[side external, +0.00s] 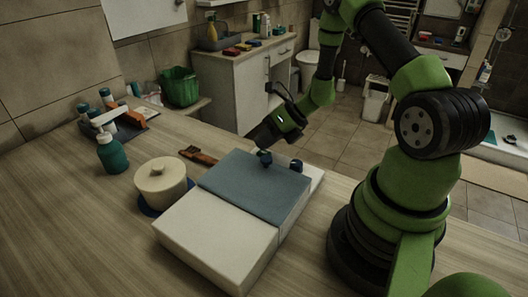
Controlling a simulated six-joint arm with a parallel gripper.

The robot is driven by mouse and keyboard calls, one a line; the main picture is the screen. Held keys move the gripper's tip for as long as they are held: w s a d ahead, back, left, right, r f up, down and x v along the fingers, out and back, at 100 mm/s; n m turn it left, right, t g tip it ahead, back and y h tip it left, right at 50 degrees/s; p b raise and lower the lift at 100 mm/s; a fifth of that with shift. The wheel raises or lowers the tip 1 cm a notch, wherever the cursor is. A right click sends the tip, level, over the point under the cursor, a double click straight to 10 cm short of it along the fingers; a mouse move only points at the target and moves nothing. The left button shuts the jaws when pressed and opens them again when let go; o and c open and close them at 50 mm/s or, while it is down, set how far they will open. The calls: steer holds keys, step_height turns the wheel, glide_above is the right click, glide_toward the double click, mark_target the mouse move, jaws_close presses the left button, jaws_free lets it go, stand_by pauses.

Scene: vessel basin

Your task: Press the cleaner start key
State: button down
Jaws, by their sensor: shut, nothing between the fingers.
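A low white box (215,243) with a blue-grey top panel (255,187) on its back half stands on the wooden counter; it looks like the cleaner. A small dark blue piece (296,165) sits at its back right edge. I cannot tell whether this is the start key, and no other key is clear. My gripper (266,162) is shut and empty, pointing down at the back edge of the blue-grey panel, left of the dark blue piece. Contact with the panel cannot be told. The gripper hides part of the box's back edge.
A lidded cream pot (160,182) stands on a blue mat left of the box. A teal bottle (112,153), a caddy (119,124) and a brown brush (198,155) are behind it. The counter's front left is clear.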

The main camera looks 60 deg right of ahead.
steer(key=shift+f, duration=0.45)
stand_by(0.6)
stand_by(0.4)
steer(key=shift+r, duration=0.9)
steer(key=shift+r, duration=2.5)
steer(key=a+r+n+g, duration=0.1)
steer(key=a+r+n, duration=0.5)
steer(key=r+n, duration=0.3)
steer(key=s+a+r+n+h, duration=0.1)
steer(key=s+a+r+n, duration=0.2)
steer(key=n, duration=0.9)
steer(key=s+a+r+n+h, duration=0.2)
steer(key=s+a+r+n, duration=0.2)
steer(key=s+r+n, duration=0.4)
steer(key=s+n, duration=0.4)
steer(key=s, duration=0.1)
steer(key=shift+s+a+r+n+t, duration=0.15)
steer(key=shift+a+r+n+t, duration=0.15)
steer(key=shift+r+n+t, duration=0.1)
